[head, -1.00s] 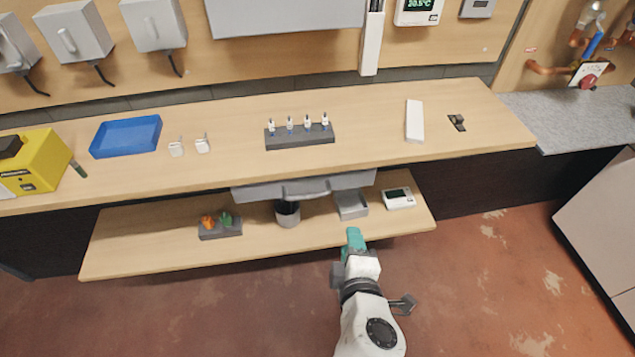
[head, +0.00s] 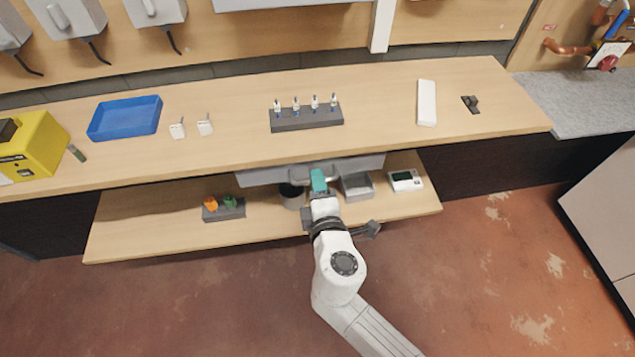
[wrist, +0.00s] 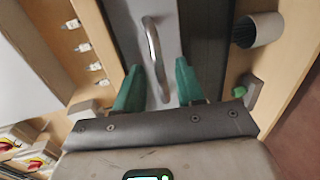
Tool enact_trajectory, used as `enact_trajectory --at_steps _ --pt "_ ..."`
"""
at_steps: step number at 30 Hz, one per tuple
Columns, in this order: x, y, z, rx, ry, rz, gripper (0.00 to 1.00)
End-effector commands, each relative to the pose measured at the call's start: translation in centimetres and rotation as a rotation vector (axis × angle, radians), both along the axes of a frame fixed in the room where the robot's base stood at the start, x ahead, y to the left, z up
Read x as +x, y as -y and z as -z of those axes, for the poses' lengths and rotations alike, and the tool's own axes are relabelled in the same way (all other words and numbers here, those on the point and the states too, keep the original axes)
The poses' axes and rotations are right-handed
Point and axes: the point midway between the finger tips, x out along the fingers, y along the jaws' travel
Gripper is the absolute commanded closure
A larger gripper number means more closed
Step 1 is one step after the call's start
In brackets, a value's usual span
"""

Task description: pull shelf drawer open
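The grey shelf drawer (head: 258,175) hangs under the wooden worktop, above the lower shelf. In the wrist view its grey front (wrist: 130,32) carries a curved metal bar handle (wrist: 155,55). My gripper (head: 318,180) is at the drawer front in the head view. In the wrist view my gripper (wrist: 158,82) is open, with one green finger on each side of the handle's near end. The fingers appear apart from the handle. The head view hides most of the handle behind my gripper.
The lower shelf (head: 140,225) holds a dark block with orange and green pieces (head: 224,208), a grey cup (head: 293,196), a grey tray (head: 357,187) and a white thermostat (head: 405,180). On the worktop are a blue tray (head: 125,118) and a rack of small bottles (head: 306,118). The red floor is clear.

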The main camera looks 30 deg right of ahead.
Motion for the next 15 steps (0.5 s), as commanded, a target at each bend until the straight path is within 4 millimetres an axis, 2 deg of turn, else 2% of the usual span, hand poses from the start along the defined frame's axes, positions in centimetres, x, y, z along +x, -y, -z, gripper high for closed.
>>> enact_trajectory --at_steps 11,15 --pt "0.69 0.22 0.16 0.000 0.000 -0.001 0.62" --pt "0.68 0.22 0.15 0.000 0.000 0.000 0.72"
